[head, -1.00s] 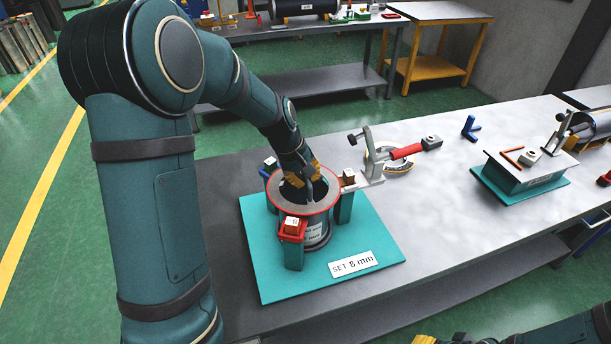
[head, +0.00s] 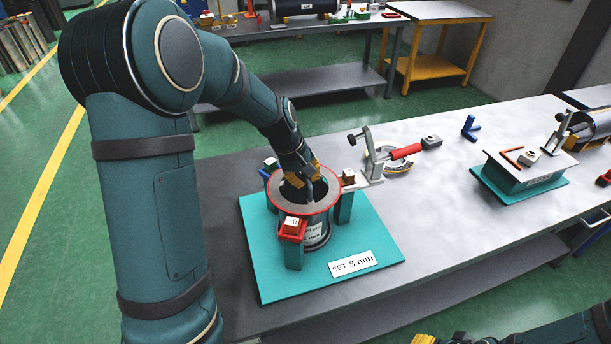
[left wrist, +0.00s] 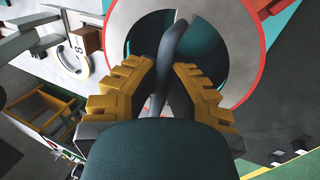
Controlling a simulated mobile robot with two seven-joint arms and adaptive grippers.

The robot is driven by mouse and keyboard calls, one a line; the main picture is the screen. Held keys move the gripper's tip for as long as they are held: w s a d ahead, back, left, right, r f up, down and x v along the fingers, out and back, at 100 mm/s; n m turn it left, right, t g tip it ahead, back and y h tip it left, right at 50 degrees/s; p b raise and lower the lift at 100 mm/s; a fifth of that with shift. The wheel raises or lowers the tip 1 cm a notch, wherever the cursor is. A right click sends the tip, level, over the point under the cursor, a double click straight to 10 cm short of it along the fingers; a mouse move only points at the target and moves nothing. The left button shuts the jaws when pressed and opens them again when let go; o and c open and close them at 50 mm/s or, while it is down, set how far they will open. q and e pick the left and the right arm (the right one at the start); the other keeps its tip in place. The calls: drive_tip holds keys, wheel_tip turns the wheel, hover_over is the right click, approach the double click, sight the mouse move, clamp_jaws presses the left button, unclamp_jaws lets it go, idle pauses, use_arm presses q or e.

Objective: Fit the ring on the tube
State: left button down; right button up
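The ring (head: 278,198) is a flat grey disc with a red rim and a large hole. It lies level over the upper end of the dark tube (head: 317,233), which stands upright on a teal base (head: 270,274). The ring's face also shows in the left wrist view (left wrist: 238,45). My left gripper (head: 309,190) reaches in from the back, over the ring's hole. In the left wrist view its dark fingers (left wrist: 177,45) come together in front of the hole; any contact with the ring is unclear.
Teal posts with small blocks surround the ring, including a red one (head: 292,229) in front and a brown one (head: 348,176) at right. A red-handled clamp (head: 404,152) lies behind. A sign (head: 352,263) reads "SET 8 mm".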

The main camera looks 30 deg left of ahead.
use_arm(q)
drive_tip(key=shift+f+b, duration=0.3)
drive_tip(key=shift+f, duration=0.05)
idle(0.4)
drive_tip(key=c, duration=1.1)
unclamp_jaws()
drive_tip(key=shift+o, duration=0.2)
drive_tip(key=p+v, duration=0.5)
drive_tip(key=v, duration=0.2)
idle(0.3)
